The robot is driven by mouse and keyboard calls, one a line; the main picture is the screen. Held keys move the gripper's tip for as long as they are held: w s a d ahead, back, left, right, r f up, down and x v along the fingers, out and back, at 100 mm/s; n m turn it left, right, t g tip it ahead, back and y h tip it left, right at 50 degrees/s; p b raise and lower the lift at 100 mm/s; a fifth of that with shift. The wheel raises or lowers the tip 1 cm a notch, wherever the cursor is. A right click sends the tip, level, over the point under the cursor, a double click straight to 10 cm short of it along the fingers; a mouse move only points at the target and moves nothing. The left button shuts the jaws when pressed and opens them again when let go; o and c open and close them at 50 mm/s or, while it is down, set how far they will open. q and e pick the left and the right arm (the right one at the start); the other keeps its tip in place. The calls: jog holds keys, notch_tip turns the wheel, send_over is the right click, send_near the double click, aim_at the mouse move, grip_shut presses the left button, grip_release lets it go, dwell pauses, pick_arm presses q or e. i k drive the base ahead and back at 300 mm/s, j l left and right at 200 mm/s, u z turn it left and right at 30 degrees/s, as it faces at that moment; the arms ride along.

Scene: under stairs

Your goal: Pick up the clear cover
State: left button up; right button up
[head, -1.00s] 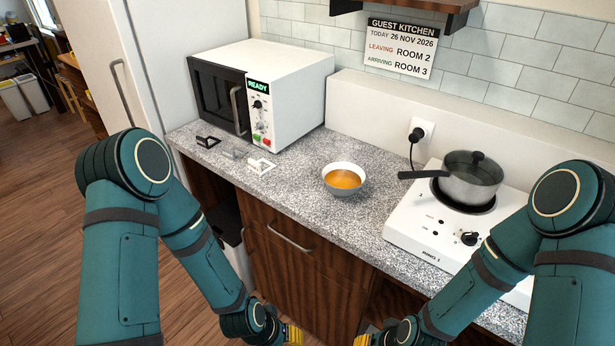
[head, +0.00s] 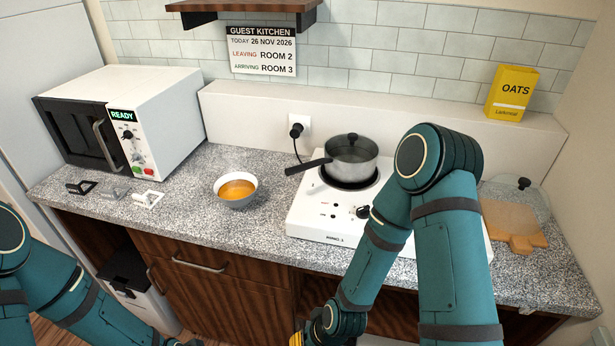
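A clear, round cover (head: 537,200) with a black knob is at the right end of the counter, over or against a wooden board (head: 507,222); I cannot tell how it rests. My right arm stands between the hob and this cover in the picture. My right gripper (head: 297,339) shows only a yellow tip at the bottom edge, low in front of the counter and far from the cover. My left gripper is cut off by the bottom edge. Whether either gripper is open or shut is hidden.
A lidded pot (head: 350,160) sits on a white hob (head: 310,218), its handle pointing left. A steaming soup bowl (head: 236,190) stands left of it. Several small stands (head: 148,198) lie before the microwave (head: 160,120).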

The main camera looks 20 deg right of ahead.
aim_at(514, 205)
jog(key=z, duration=1.9)
jog(key=j+z, duration=0.25)
jog(key=z, duration=0.25)
jog(key=k, duration=0.05)
